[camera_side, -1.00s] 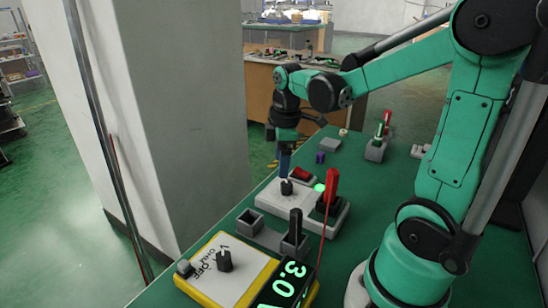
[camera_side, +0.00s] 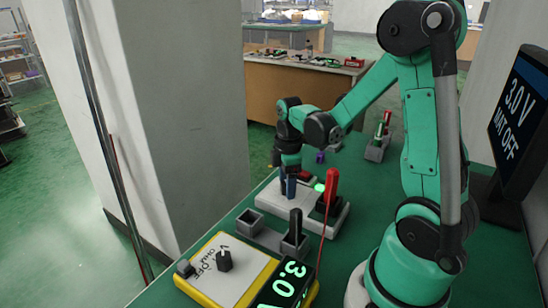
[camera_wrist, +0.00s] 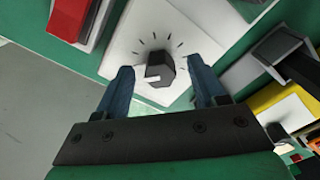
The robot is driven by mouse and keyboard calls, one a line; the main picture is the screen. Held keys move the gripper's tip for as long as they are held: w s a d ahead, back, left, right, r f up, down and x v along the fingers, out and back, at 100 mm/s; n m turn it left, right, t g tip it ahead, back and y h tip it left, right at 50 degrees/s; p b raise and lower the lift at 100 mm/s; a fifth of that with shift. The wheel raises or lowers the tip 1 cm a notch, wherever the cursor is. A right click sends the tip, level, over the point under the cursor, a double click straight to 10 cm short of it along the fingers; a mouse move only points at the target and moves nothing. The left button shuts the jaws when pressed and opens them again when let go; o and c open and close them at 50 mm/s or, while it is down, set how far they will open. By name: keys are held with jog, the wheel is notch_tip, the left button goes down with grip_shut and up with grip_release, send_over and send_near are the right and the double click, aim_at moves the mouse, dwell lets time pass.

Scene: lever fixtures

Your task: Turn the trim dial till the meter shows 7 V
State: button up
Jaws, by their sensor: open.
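The trim dial is a black knob (camera_wrist: 160,66) with a pale pointer mark, on a white plate (camera_wrist: 140,32) with tick marks around the knob. My gripper (camera_wrist: 161,76) is open, with one blue finger on either side of the knob. In the side view my gripper (camera_side: 289,187) is down at the white unit and largely hides the knob. The yellow meter (camera_side: 208,289) stands in front, its green display (camera_side: 287,284) reading 3.0. A monitor (camera_side: 518,105) at right reads 3.0 V and MAT OFF.
A red probe (camera_side: 331,188) stands upright beside a lit green lamp (camera_side: 319,187), close right of my gripper. A black probe (camera_side: 296,225) stands in a grey holder in front. The wrist view shows a red switch (camera_wrist: 72,16) left of the knob.

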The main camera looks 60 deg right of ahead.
grip_shut()
